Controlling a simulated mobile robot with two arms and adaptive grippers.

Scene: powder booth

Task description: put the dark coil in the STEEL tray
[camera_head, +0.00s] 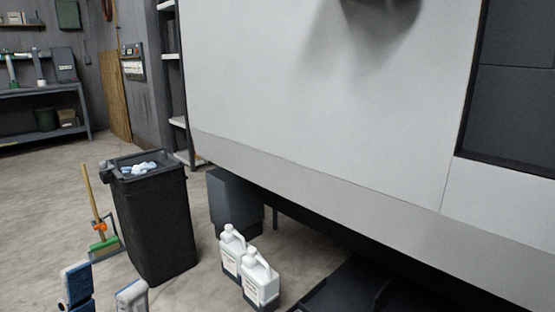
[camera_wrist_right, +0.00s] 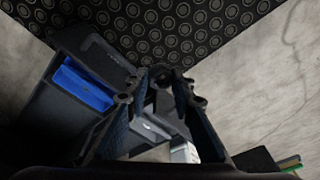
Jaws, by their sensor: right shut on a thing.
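My left gripper (camera_head: 104,291) shows at the bottom left of the head view. Its two blue-grey fingers stand apart with the floor visible between them, and I see nothing held. In the right wrist view my right gripper (camera_wrist_right: 162,84) has its dark fingers around a small dark piece (camera_wrist_right: 160,77) at the tips. Its shape is too dark to make out, so I cannot tell whether it is the dark coil. I cannot make out a steel tray in either view.
A large pale panel (camera_head: 310,90) fills much of the head view. A black bin (camera_head: 155,225) and white jugs (camera_head: 261,280) stand on the concrete floor, with a broom (camera_head: 95,205) beside the bin. The right wrist view shows a patterned dark mat (camera_wrist_right: 180,30) and a blue block (camera_wrist_right: 83,85).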

